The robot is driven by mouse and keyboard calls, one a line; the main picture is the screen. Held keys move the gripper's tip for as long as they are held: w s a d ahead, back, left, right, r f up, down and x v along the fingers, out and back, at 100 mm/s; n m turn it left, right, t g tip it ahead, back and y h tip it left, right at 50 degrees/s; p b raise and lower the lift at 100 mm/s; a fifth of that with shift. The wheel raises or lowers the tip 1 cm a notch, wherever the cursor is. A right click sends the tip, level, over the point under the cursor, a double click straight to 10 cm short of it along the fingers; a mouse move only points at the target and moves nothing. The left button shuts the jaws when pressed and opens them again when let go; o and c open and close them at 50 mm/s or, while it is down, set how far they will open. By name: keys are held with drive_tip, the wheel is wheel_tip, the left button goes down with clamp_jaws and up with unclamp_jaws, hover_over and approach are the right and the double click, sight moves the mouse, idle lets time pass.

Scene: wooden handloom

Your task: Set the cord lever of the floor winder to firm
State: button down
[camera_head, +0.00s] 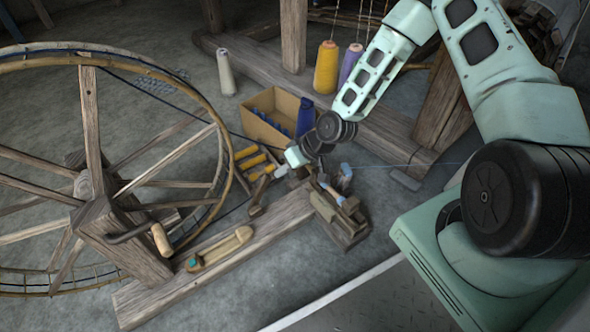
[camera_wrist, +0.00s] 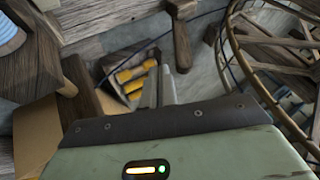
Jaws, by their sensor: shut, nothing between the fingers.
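The floor winder's large spoked wheel (camera_head: 90,150) stands at the left, with a wooden plank base (camera_head: 225,255) running to the right below it. A short upright wooden lever (camera_head: 258,195), which looks like the cord lever, rises from the plank right of the wheel. It appears as a dark wooden bar in the wrist view (camera_wrist: 182,45). I cannot read its setting. My gripper (camera_head: 281,171) is beside and above this lever, to its right, apart from it. In the wrist view the grey fingers (camera_wrist: 160,86) are together and empty, pointing past the yellow pieces.
A wooden spindle head (camera_head: 340,215) stands at the plank's right end. A cardboard box (camera_head: 270,118) with blue items, several yellow rollers (camera_head: 250,160) and thread cones (camera_head: 326,68) lie behind. A pale shuttle (camera_head: 222,248) rests on the plank. The wheel's crank handle (camera_head: 161,240) sticks out.

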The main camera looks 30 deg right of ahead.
drive_tip(key=shift+s+a, duration=0.1)
drive_tip(key=shift+a, duration=0.35)
drive_tip(key=shift+r, duration=0.15)
